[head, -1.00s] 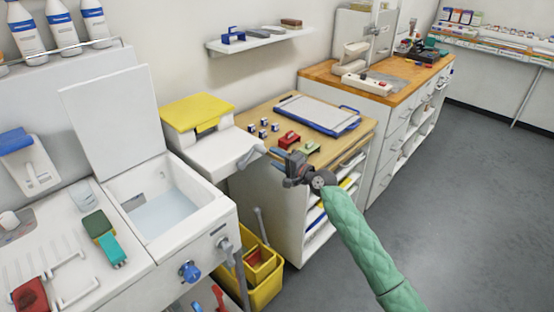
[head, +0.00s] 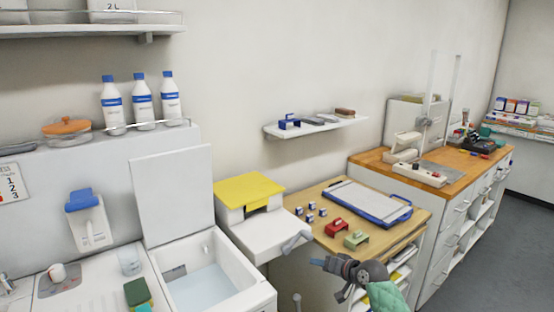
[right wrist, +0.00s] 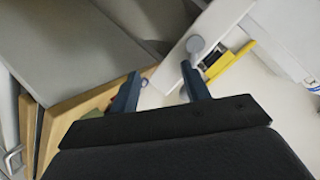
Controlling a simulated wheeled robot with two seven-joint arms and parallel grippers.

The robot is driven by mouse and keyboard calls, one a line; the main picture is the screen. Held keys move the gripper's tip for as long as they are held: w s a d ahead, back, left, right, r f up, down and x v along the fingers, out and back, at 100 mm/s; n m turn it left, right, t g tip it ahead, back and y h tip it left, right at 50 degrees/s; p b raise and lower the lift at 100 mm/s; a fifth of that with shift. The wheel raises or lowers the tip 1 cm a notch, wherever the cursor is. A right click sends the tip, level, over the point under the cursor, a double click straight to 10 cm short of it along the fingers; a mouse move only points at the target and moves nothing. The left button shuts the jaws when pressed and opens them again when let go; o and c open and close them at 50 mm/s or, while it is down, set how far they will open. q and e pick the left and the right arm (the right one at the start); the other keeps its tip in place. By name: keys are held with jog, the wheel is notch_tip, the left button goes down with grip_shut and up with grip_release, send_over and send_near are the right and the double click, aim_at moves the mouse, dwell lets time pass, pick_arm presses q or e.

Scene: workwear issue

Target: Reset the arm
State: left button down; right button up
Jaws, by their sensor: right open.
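My right gripper (head: 334,264) is in the lower right of the head view, in front of the wooden-topped cart and just below a small green block. In the right wrist view its two fingers (right wrist: 160,88) stand apart with nothing between them. Part of my right arm (head: 388,297), in a green sleeve, runs off the bottom edge. My left gripper and left arm do not show in the head view.
The cart top (head: 350,232) holds a blue-rimmed tray (head: 366,202), a red block (head: 336,228), a green block (head: 356,240) and several small blue-white pieces. Grey floor lies at right.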

jog(key=s+f+g+h, duration=0.2)
jog(key=s+f, duration=0.8)
jog(key=s, duration=0.7)
jog(key=s+f+n+g+h, duration=0.1)
jog(key=s+f+g+h, duration=0.2)
jog(key=s+f, duration=0.6)
jog(key=s+f+n+g+h, duration=0.1)
jog(key=s+f, duration=0.9)
jog(key=s, duration=1.5)
jog(key=g+h, duration=0.1)
jog(key=g, duration=0.1)
jog(key=shift+f+g, duration=0.3)
jog(key=shift+g, duration=0.1)
jog(key=shift+d, duration=0.15)
